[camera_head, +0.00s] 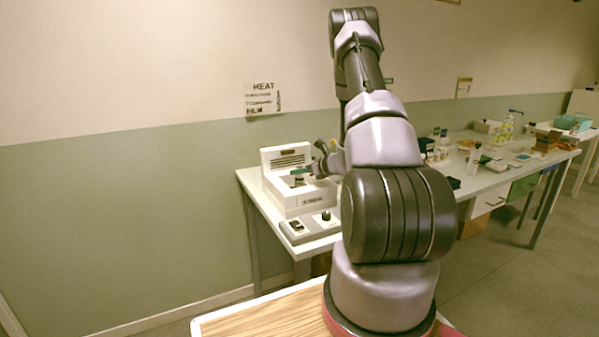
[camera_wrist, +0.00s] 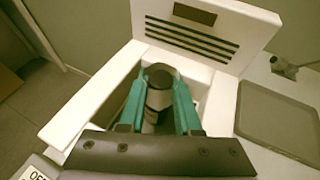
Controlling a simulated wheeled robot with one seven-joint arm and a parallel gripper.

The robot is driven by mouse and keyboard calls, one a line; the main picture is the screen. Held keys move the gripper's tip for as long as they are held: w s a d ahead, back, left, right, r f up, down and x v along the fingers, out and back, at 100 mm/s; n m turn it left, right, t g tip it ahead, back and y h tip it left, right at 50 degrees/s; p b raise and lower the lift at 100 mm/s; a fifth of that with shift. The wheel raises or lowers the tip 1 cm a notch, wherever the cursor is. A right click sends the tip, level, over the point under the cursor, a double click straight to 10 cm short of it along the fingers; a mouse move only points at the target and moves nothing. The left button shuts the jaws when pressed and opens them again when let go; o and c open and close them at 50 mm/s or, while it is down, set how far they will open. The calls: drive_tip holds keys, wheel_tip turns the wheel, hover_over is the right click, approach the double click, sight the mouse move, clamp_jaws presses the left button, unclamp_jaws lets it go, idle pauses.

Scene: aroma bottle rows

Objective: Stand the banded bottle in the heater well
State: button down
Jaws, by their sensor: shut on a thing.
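The heater is a white box (camera_head: 290,199) with a slotted back panel, standing on the left end of the bench. In the wrist view its white rim (camera_wrist: 92,98) surrounds a recessed well. My gripper (camera_wrist: 160,82) has teal fingers and is shut on the bottle (camera_wrist: 158,99), which has a dark cap and a pale band. The bottle is upright or nearly so and sits within the outline of the well opening. Its base is hidden by my gripper, so I cannot tell whether it touches the well floor. In the head view my gripper (camera_head: 304,171) is small, over the heater.
A control box with a dark knob (camera_head: 325,216) stands at the heater's front. In the wrist view a grey tray (camera_wrist: 277,122) lies right of the heater. Several bottles and other items crowd the bench farther right, partly behind my arm. The slotted panel (camera_wrist: 205,30) rises behind the well.

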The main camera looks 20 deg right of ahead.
drive_tip(key=shift+f, duration=0.15)
drive_tip(key=c, duration=0.6)
unclamp_jaws()
